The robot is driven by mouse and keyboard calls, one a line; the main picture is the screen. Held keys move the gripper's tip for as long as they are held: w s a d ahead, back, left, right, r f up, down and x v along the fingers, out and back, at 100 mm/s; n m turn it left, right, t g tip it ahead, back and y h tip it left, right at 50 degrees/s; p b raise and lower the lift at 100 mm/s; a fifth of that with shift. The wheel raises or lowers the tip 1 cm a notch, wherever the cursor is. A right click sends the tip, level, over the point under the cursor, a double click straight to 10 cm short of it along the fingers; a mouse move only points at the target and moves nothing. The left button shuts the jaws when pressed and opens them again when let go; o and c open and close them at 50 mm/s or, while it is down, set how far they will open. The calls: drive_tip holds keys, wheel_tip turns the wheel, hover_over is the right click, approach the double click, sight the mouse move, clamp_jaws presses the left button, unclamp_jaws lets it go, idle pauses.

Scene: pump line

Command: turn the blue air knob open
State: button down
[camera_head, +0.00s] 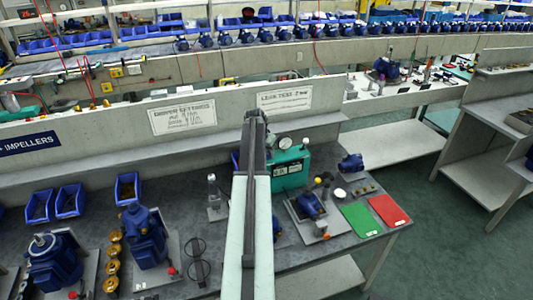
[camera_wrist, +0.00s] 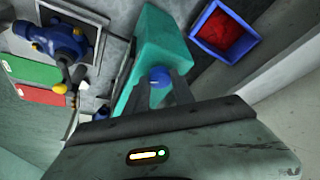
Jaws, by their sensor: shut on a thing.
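The blue air knob (camera_wrist: 160,76) is on the face of a teal box (camera_wrist: 158,38) in the wrist view. My gripper (camera_wrist: 160,82) is at the knob, one finger on each side, and is shut on it. The knob's marking and angle are too small to read. In the head view the teal box (camera_head: 292,173) stands on the bench with a round gauge (camera_head: 285,143) on top. My arm hides the knob and my gripper there.
Right of the teal box are a pump on a plate (camera_head: 312,207), a green mat (camera_head: 360,219) and a red mat (camera_head: 389,209). A blue bin with red contents (camera_wrist: 222,33) is near the gripper in the wrist view. Pumps and blue bins (camera_head: 127,189) stand at left.

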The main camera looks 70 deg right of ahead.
drive_tip(key=n+t, duration=0.1)
drive_tip(key=n, duration=0.3)
drive_tip(key=n+t, duration=0.1)
drive_tip(key=n, duration=0.1)
drive_tip(key=shift+s+t, duration=0.25)
drive_tip(key=shift+t, duration=0.05)
drive_tip(key=n+t+y, duration=0.1)
drive_tip(key=n, duration=0.2)
drive_tip(key=n+y, duration=0.1)
drive_tip(key=n, duration=0.2)
drive_tip(key=shift+s+d+n+t, duration=0.1)
drive_tip(key=shift+d+n+t, duration=0.05)
drive_tip(key=shift+n+t, duration=0.25)
drive_tip(key=c, duration=1.1)
unclamp_jaws()
drive_tip(key=shift+o, duration=0.2)
drive_tip(key=shift+r, duration=0.1)
drive_tip(key=p+v, duration=0.7)
drive_tip(key=shift+r, duration=0.25)
